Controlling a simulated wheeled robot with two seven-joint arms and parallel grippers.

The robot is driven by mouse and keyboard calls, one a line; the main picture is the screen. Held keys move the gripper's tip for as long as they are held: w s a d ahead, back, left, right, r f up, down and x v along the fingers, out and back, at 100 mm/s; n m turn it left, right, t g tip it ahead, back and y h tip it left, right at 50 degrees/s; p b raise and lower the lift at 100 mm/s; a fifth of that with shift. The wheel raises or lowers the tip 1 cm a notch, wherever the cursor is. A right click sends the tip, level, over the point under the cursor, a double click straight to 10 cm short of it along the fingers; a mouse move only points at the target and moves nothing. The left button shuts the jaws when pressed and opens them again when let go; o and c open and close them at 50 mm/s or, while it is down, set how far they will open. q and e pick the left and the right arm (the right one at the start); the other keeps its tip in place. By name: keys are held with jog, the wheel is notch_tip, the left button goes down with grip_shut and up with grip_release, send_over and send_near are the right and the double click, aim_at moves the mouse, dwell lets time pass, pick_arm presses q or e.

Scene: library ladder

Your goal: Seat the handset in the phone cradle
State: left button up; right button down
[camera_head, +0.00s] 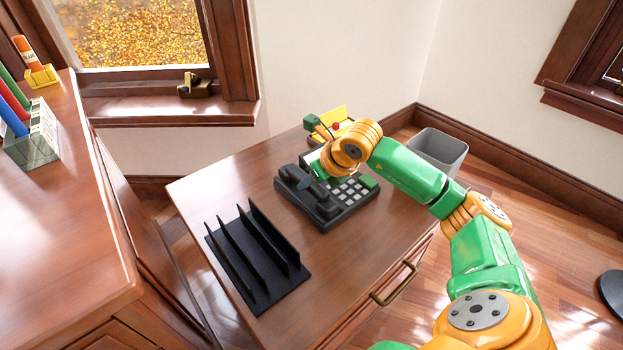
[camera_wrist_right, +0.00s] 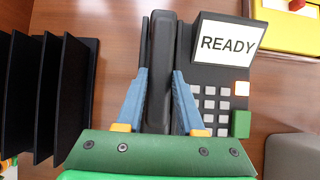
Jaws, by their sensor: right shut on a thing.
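The black desk phone (camera_head: 340,209) sits on the wooden cabinet top, with its keypad, a green button and a screen reading "READY" (camera_wrist_right: 229,44) in the right wrist view. The black handset (camera_head: 310,192) lies lengthwise at the left side of the phone, over the cradle area; it also shows in the right wrist view (camera_wrist_right: 160,75). My right gripper (camera_wrist_right: 160,78) is shut on the handset, with one blue finger on each side. The cradle under the handset is mostly hidden, so I cannot tell whether it is fully seated. My left gripper is not in view.
A black upright file rack (camera_head: 262,290) stands left of the phone on the cabinet top. A yellow box with a red button (camera_head: 343,119) is behind the phone. A grey bin (camera_head: 438,150) stands on the floor beyond. The cabinet's front right top is clear.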

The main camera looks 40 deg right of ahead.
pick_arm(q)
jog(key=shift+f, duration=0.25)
pick_arm(e)
jog(key=shift+f, duration=0.3)
jog(key=shift+c, duration=2.2)
grip_release()
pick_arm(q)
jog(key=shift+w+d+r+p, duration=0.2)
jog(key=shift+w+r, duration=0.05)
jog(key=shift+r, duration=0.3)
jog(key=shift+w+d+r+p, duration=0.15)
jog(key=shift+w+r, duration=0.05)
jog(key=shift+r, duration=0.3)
pick_arm(e)
jog(key=v, duration=0.7)
